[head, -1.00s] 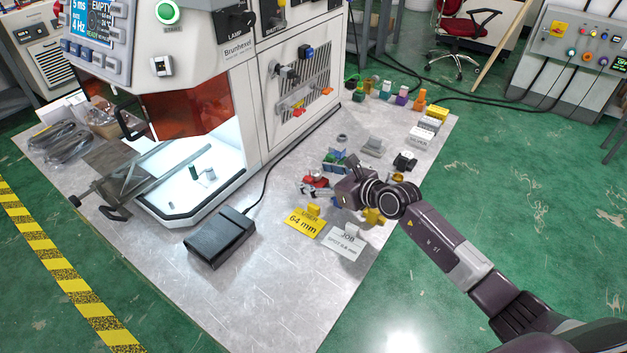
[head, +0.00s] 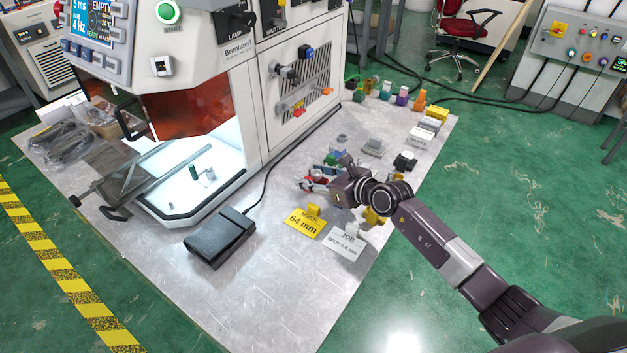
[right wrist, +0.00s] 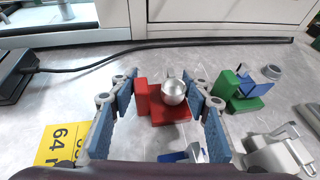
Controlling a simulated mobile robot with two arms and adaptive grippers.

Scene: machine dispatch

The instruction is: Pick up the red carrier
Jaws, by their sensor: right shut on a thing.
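The red carrier (right wrist: 180,113) is an angular red block with a rounded silver piece on it. It sits between the blue-padded fingers of my right gripper (right wrist: 165,112) in the right wrist view, and the fingers are shut on it. In the head view a bit of the red carrier (head: 314,184) shows at the left of my right gripper (head: 328,184), which covers part of it. I cannot tell whether the carrier is clear of the table. My left gripper is not in view.
A green carrier with a blue part (right wrist: 240,92) stands close on the right.

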